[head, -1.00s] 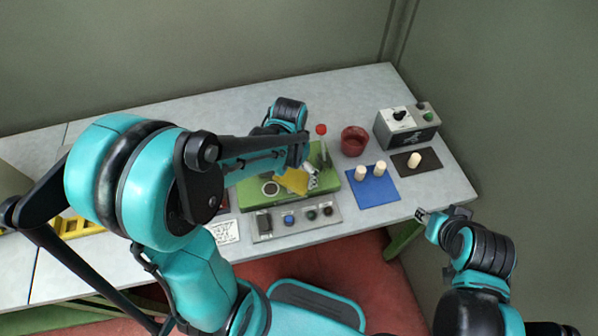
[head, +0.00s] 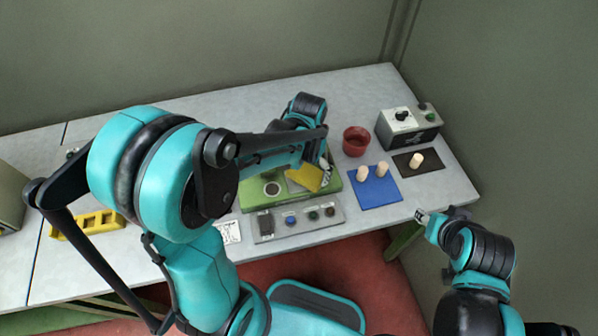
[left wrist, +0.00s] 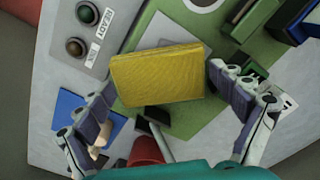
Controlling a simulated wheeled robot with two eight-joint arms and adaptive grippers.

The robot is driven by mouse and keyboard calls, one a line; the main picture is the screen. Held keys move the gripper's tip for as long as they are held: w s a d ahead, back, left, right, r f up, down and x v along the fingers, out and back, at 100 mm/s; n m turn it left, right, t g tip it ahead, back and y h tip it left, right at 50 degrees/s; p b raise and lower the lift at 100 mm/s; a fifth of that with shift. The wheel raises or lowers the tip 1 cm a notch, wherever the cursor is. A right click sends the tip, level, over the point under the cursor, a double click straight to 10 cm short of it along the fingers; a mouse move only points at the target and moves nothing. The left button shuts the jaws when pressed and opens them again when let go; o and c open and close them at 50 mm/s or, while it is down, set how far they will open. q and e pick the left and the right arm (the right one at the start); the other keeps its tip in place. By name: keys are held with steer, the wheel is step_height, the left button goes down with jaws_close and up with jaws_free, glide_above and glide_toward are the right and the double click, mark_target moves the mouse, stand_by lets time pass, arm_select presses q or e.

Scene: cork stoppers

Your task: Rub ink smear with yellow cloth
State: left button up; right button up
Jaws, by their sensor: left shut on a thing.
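The yellow cloth (head: 308,179) is over the right part of the green board (head: 256,202). My left gripper (head: 325,170) is shut on it; in the left wrist view the cloth (left wrist: 157,76) spans between the two fingers (left wrist: 161,88). A grey plate (left wrist: 167,31) shows partly from behind the cloth on the green board. I see no ink smear; the cloth hides part of the plate. Whether the cloth touches the plate is unclear. My right gripper (head: 421,214) is off the table's front right edge, away from the cloth, too small to read.
A control panel (head: 266,237) with buttons lies in front of the board. A red cup (head: 355,141), a blue mat (head: 382,194) with two corks, a dark mat (head: 428,164) with one cork and a grey box (head: 391,128) stand right. A yellow rack (head: 94,222) is left.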

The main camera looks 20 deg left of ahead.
mark_target(313, 172)
arm_select(q)
steer(key=shift+w+d+f, duration=0.1)
steer(key=shift+w+d, duration=0.45)
steer(key=shift+d, duration=0.35)
step_height(313, 172, up, 6)
steer(key=p, duration=0.4)
steer(key=shift+r+p, duration=1.4)
steer(key=shift+r, duration=0.2)
steer(key=shift+f, duration=0.1)
steer(key=shift+d, duration=0.1)
